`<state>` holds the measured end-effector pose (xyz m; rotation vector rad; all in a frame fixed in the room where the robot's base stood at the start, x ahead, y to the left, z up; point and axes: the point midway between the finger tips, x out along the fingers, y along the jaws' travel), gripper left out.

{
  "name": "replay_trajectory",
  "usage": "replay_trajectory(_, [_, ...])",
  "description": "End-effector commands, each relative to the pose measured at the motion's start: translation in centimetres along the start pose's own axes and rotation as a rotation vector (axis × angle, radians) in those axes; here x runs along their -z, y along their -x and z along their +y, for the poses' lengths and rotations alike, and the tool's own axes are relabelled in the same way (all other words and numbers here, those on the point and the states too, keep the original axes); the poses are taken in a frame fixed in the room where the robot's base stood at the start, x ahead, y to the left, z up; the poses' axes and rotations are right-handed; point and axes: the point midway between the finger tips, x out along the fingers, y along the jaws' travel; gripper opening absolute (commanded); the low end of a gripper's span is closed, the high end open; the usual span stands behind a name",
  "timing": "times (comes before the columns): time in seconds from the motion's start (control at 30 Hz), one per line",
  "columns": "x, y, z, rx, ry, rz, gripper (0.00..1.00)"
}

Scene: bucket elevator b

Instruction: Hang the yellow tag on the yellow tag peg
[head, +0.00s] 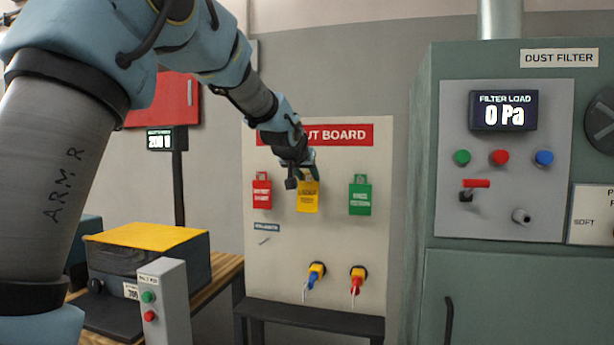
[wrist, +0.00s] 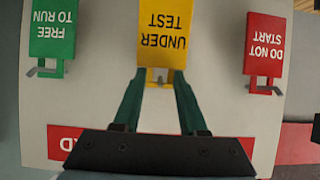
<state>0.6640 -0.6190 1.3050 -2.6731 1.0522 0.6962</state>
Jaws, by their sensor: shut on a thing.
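The yellow tag (head: 308,198) reads "UNDER TEST" and hangs upright at the middle of the board, between a red and a green tag. It shows upside down in the wrist view (wrist: 165,35). My gripper (head: 308,172) is at the top of the yellow tag, and its green fingers (wrist: 158,78) are shut on the tag's top end. A yellow peg part (wrist: 158,82) shows between the fingertips. I cannot tell whether the tag's hole is around the peg.
The red tag (head: 262,190) and the green tag (head: 360,195) hang on either side of my gripper. Two valve-like handles (head: 316,272) with keys stick out below on the board (head: 285,255). The dust filter cabinet (head: 440,180) stands close on the right.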

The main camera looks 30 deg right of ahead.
Motion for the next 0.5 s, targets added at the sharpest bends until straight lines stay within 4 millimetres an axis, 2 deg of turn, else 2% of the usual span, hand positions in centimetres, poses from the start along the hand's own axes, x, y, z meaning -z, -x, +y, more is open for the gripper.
replay_trajectory(0.2, [0.01, 0.02, 0.0, 0.0, 0.0, 0.0, 0.0])
replay_trajectory(0.23, [0.01, 0.02, 0.0, 0.0, 0.0, 0.0, 0.43])
replay_trajectory(0.5, [0.01, 0.02, 0.0, 0.0, 0.0, 0.0, 0.73])
